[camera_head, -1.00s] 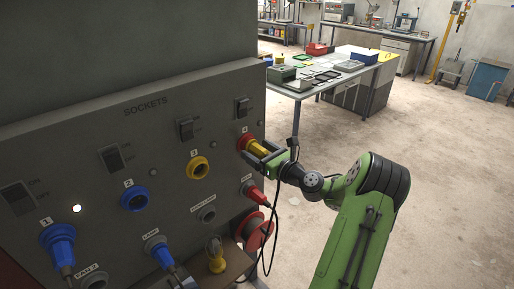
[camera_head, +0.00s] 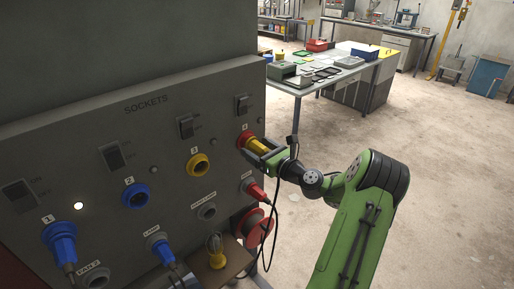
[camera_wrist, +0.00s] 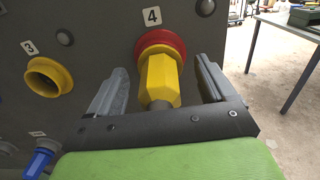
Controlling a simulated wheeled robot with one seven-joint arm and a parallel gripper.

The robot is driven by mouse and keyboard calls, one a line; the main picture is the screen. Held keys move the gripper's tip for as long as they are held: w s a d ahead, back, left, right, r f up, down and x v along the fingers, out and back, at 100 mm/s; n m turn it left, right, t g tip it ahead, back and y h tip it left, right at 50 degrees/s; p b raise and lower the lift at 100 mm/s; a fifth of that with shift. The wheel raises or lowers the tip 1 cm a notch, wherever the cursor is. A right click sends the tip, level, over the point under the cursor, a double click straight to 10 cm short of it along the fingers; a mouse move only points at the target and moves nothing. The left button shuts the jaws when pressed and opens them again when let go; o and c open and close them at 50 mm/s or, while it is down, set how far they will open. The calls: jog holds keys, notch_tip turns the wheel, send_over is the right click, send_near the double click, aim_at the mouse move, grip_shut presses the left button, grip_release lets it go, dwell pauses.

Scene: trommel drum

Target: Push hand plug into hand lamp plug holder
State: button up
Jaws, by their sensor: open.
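A yellow plug (camera_head: 257,146) sits in the red-rimmed socket 4 (camera_head: 243,139) at the right end of the sockets panel. The wrist view shows the same plug (camera_wrist: 160,82) against the red rim (camera_wrist: 160,41). My gripper (camera_head: 270,157) is open, with one finger on each side of the plug; a gap shows beside each finger in the wrist view (camera_wrist: 160,68). An empty grey holder (camera_head: 207,211) sits lower on the panel, below socket 3; its small label is hard to read.
A red plug (camera_head: 254,190) with a dark cable sits just below my gripper. Blue plugs (camera_head: 60,242) (camera_head: 159,246) fill positions at the left. Yellow socket 3 (camera_head: 197,165) and blue socket 2 (camera_head: 135,196) are empty. A yellow object (camera_head: 215,247) stands below the grey holder. Open floor lies right.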

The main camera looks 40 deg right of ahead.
jog(key=shift+p, duration=0.4)
jog(key=shift+c, duration=0.5)
grip_shut()
jog(key=shift+s+f, duration=0.1)
jog(key=shift+s, duration=2.9)
jog(key=shift+d, duration=0.1)
jog(key=shift+s, duration=2.5)
